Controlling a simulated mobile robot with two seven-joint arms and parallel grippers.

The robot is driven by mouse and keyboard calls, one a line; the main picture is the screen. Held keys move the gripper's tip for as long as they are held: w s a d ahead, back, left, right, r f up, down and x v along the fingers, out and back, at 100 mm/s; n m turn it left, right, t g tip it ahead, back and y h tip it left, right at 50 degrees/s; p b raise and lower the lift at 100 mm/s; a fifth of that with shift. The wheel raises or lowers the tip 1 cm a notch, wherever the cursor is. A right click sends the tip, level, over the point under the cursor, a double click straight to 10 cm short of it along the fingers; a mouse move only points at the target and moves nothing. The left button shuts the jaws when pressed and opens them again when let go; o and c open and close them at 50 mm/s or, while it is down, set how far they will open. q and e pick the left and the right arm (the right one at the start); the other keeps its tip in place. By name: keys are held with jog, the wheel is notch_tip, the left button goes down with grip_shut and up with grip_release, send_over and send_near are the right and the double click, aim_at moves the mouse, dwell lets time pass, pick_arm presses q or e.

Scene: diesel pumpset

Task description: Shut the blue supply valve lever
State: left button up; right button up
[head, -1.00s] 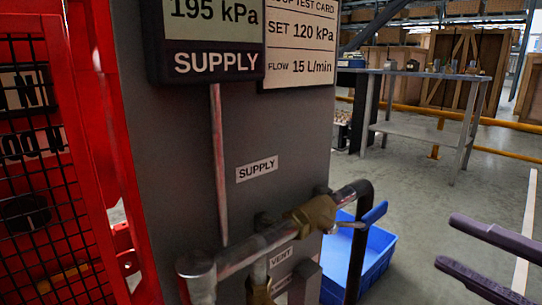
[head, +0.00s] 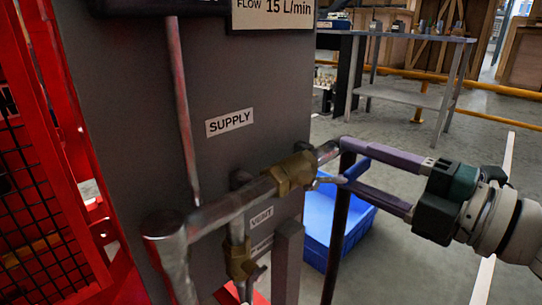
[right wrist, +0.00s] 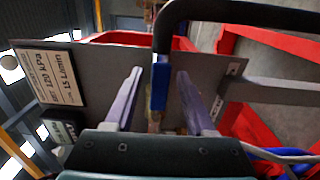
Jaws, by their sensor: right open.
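The blue supply valve lever (right wrist: 159,85) stands between the two purple fingers of my right gripper (right wrist: 160,74) in the right wrist view, with a gap on each side. In the head view my right gripper (head: 342,163) reaches in from the right, open, its fingertips at the pipe end beside the brass supply valve (head: 295,172). There the lever is mostly hidden by the fingers and hard to tell from the blue bin behind. The SUPPLY label (head: 230,122) is on the grey panel above the valve. My left gripper is not in view.
A dark hose (head: 336,245) drops from the pipe end. A second brass valve (head: 239,260) is below, near the VENT label (head: 262,217). A blue bin (head: 350,225) is on the floor behind. Red mesh guarding (head: 40,200) stands at left.

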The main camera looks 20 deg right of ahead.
jog(key=shift+c, duration=0.2)
grip_shut()
dwell(1.1)
